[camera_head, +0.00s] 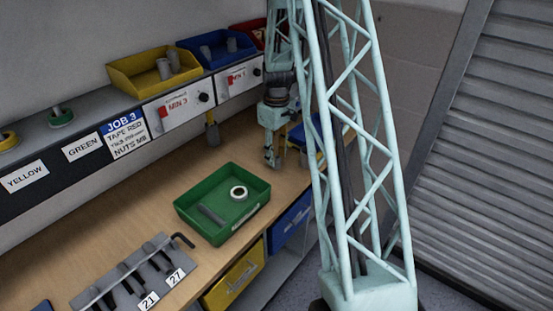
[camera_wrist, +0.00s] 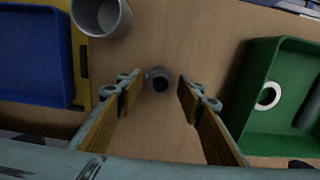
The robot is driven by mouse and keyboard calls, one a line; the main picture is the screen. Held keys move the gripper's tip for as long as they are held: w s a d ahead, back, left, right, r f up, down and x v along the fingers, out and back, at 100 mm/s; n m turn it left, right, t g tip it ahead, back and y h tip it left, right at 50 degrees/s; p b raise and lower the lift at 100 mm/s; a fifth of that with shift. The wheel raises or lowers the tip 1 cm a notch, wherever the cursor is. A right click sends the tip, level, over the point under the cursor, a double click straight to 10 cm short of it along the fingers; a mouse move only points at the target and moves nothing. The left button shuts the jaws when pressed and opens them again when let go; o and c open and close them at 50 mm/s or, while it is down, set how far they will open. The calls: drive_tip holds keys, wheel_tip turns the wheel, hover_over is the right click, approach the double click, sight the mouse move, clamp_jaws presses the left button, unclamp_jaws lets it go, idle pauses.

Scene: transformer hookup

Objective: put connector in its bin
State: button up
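My gripper (camera_head: 272,160) is lowered over the bench beyond the green tray in the head view. In the wrist view my gripper (camera_wrist: 157,90) is open. A small grey round piece with a dark hole, likely the connector (camera_wrist: 158,80), shows between its two fingers, with a gap on each side. In the head view I cannot make it out. On the shelf are a yellow bin (camera_head: 128,80) and a blue bin (camera_head: 207,58), each with grey cylindrical pieces, and a red bin (camera_head: 243,36). Which bin is the connector's I cannot tell.
The green tray (camera_head: 196,220) holds a white ring (camera_head: 239,193) and a grey rod (camera_head: 211,214); the tray (camera_wrist: 262,60) is right of my gripper in the wrist view. A grey cup (camera_wrist: 101,14) and a blue container (camera_wrist: 35,60) are left. A tool rack (camera_head: 135,270) lies in front.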

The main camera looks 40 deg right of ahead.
sight(276, 157)
wheel_tip(276, 157, up, 10)
drive_tip(key=p, duration=0.1)
drive_tip(key=shift+f, duration=0.15)
idle(0.9)
